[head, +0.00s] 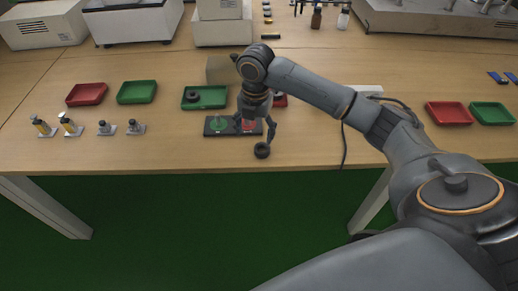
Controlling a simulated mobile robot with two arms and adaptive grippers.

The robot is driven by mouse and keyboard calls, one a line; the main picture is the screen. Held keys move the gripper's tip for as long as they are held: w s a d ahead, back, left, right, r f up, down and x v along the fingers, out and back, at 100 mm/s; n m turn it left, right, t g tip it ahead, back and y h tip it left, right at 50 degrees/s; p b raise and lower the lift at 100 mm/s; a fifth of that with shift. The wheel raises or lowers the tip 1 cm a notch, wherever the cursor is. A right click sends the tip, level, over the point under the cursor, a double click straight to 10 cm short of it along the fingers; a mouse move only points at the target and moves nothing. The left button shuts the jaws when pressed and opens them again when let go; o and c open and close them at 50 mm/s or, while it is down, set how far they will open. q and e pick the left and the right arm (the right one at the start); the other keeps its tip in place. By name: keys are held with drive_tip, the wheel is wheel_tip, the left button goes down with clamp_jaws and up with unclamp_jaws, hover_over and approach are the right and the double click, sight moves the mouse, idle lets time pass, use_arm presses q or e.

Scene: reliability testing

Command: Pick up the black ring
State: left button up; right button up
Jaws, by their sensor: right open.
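A small black ring (262,151) lies on the table near its front edge. Another dark ring-like piece (193,97) is in the green tray (220,104) behind. My right gripper (255,131) points down with its fingers spread, over the right part of a dark board (209,131) with a green and a red area. Its right fingertip is just behind the black ring in the picture; I cannot tell whether they touch. The gripper appears empty. My left gripper is not in view.
A red tray (86,94) and a green tray (137,92) stand at left, behind several small fixtures (106,128). A box (221,70) stands behind my gripper. Red (449,113) and green (492,113) trays are at right.

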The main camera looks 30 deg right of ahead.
wheel_tip(320, 180, up, 4)
drive_tip(key=d+n, duration=0.2)
drive_tip(key=d, duration=0.1)
hover_over(262, 147)
drive_tip(key=s+a, duration=0.2)
drive_tip(key=f, duration=0.8)
drive_tip(key=shift+d+f, duration=0.2)
drive_tip(key=shift+f, duration=0.05)
drive_tip(key=f, duration=0.5)
drive_tip(key=shift+w+d+f, duration=0.15)
drive_tip(key=shift+w+d, duration=0.05)
drive_tip(key=shift+d, duration=0.1)
drive_tip(key=c, duration=1.1)
